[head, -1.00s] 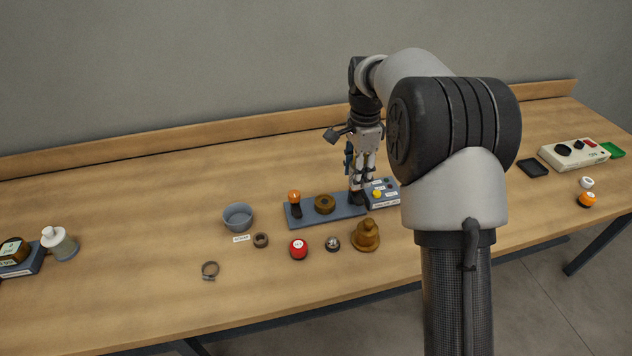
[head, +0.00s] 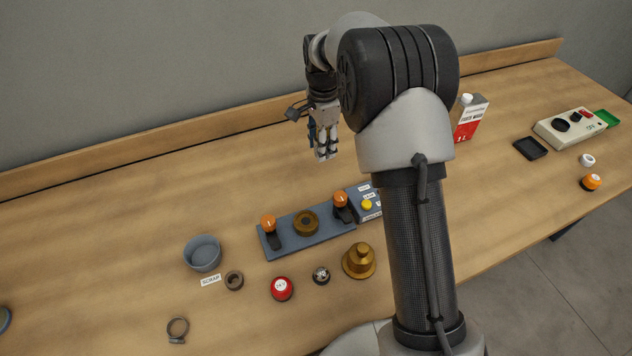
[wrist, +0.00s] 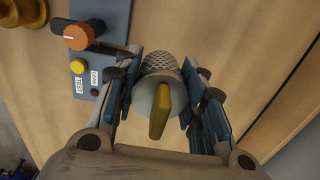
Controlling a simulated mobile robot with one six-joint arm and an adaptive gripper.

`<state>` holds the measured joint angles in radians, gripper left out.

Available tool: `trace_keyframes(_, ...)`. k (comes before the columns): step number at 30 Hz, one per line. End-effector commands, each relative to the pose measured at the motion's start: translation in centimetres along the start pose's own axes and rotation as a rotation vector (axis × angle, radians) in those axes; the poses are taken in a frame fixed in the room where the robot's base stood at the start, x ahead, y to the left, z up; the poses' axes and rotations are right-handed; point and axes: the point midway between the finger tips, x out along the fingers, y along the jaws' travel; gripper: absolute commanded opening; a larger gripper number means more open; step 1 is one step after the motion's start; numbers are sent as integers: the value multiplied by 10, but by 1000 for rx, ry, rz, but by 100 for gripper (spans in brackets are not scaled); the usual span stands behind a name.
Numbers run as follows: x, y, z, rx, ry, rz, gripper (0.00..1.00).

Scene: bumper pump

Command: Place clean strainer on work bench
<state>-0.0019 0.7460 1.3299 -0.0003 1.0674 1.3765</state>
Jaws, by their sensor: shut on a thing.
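My gripper (head: 322,150) is above the back middle of the wooden work bench (head: 110,190), behind the blue fixture plate. In the wrist view my gripper (wrist: 162,82) is shut on the strainer (wrist: 160,68), a grey mesh cylinder with a pale end and a yellow tab facing the camera. The strainer is clear of the fixture, with bare bench wood behind it. Its far end is hidden, and in the head view the fingers mostly hide it.
The blue fixture plate (head: 285,246) carries two orange-knobbed valves and a brass ring. A grey scrap bowl (head: 202,253), red cap (head: 282,289) and brass bell-shaped part (head: 359,260) stand nearby. A red-white carton (head: 470,118) is right of my arm. The back-left bench is clear.

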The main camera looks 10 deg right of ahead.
Motion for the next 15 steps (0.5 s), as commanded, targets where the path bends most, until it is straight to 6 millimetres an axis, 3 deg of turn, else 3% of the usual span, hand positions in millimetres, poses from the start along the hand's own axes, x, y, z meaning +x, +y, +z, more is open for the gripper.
trace_keyframes(1, 19, 1, 0, 0, -1, 4, 13)
trace_keyframes(6, 57, 0, 0, 0, 0, 1, 13)
trace_keyframes(15, 80, 0, 0, 0, 0, 0, 13)
